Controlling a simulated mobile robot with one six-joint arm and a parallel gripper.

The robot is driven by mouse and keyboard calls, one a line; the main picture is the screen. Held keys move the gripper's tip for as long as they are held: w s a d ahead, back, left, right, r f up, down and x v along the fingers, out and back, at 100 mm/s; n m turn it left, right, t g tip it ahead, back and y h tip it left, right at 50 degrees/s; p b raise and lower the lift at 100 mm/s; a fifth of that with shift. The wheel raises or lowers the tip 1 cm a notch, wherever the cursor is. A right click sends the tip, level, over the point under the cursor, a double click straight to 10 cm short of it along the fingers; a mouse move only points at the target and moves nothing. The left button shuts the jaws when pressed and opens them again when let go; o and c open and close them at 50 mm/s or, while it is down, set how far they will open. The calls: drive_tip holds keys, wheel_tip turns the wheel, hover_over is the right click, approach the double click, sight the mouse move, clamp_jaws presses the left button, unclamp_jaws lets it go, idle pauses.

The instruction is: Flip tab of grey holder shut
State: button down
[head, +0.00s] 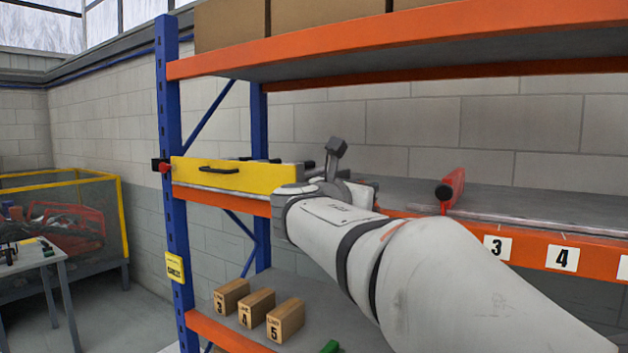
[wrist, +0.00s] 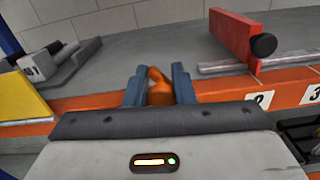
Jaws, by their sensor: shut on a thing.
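In the wrist view my gripper (wrist: 159,88) is shut on a small orange piece (wrist: 159,86), held between its two blue-grey fingers above the front edge of the shelf. I cannot tell whether this piece is a tab or what it belongs to. A grey fixture with pale and dark parts (wrist: 60,66) lies on the shelf at the left, apart from my fingers. It may be the grey holder; no tab can be clearly made out on it. In the head view my own arm hides the fingers and the piece.
A yellow panel with a black handle (head: 238,176) stands on the shelf's left end. A red piece with a black knob (head: 455,190) stands to the right. The shelf has an orange front beam (head: 590,257). Numbered wooden blocks (head: 257,308) sit below. The shelf's back is clear.

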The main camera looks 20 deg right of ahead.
drive_tip(key=shift+w+a+f+n+p, duration=0.2)
drive_tip(key=shift+f+n+p, duration=0.2)
drive_tip(key=shift+n+p, duration=0.4)
drive_tip(key=shift+w+a+f+n+p, duration=0.15)
drive_tip(key=shift+f+n+p, duration=0.3)
drive_tip(key=shift+n, duration=0.55)
drive_tip(key=shift+w+f+n+p, duration=0.15)
drive_tip(key=shift+n+p, duration=0.15)
drive_tip(key=shift+n, duration=0.2)
drive_tip(key=shift+f+n, duration=0.15)
drive_tip(key=shift+n, duration=0.25)
drive_tip(key=c, duration=1.5)
unclamp_jaws()
drive_tip(key=shift+o, duration=1.2)
drive_tip(key=shift+r+p, duration=0.2)
drive_tip(key=shift+p, duration=0.1)
drive_tip(key=shift+a, duration=0.1)
drive_tip(key=b+v, duration=0.2)
drive_tip(key=v, duration=0.5)
drive_tip(key=shift+s+a, duration=0.25)
drive_tip(key=shift+s, duration=0.1)
